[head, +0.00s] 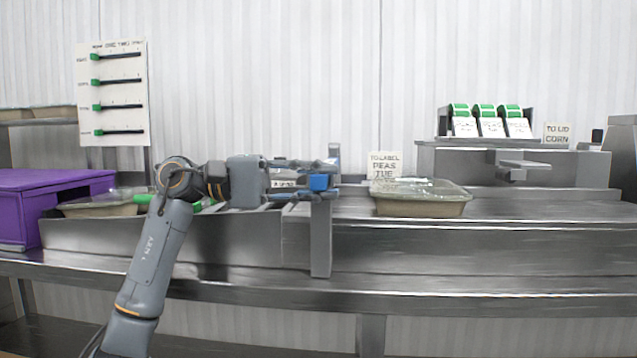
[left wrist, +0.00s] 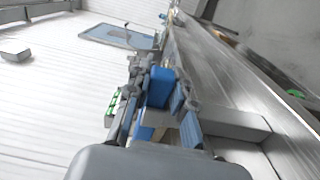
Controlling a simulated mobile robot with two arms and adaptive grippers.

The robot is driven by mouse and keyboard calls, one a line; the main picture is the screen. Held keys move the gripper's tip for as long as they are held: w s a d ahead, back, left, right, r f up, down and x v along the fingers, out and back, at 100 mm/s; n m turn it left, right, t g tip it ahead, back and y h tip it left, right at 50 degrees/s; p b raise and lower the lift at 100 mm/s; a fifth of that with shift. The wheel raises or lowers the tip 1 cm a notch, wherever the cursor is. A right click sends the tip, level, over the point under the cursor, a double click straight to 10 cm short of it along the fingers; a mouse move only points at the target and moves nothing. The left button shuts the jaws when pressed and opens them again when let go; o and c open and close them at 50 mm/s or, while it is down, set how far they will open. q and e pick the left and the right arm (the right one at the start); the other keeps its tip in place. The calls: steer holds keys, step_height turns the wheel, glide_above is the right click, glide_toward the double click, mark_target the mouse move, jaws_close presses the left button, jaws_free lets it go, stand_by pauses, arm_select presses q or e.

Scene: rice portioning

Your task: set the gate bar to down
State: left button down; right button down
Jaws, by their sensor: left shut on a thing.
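The gate stands across the metal conveyor, with a grey front post (head: 321,240) and a far post (head: 334,152) behind it. A blue grip of the gate bar (head: 318,182) shows at the top of the front post. My left gripper (head: 308,183) reaches in from the left and is shut on this blue grip. In the left wrist view the blue grip (left wrist: 160,88) sits between the fingers. My gripper hides much of the bar, so I cannot tell its exact height. My right gripper is out of view.
A lidded tray (head: 420,205) sits on the conveyor right of the gate, before a "TO LABEL PEAS TUE" sign (head: 384,165). Another tray (head: 100,207) is at the left beside a purple box (head: 40,200). A slider board (head: 113,92) hangs on the wall.

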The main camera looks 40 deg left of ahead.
arm_select(q)
steer(key=shift+d+f, duration=0.15)
steer(key=shift+f, duration=0.3)
steer(key=c, duration=1.3)
jaws_free()
steer(key=shift+o, duration=0.8)
steer(key=shift+w, duration=0.1)
steer(key=shift+r, duration=0.1)
steer(key=v, duration=1.2)
steer(key=shift+r, duration=0.1)
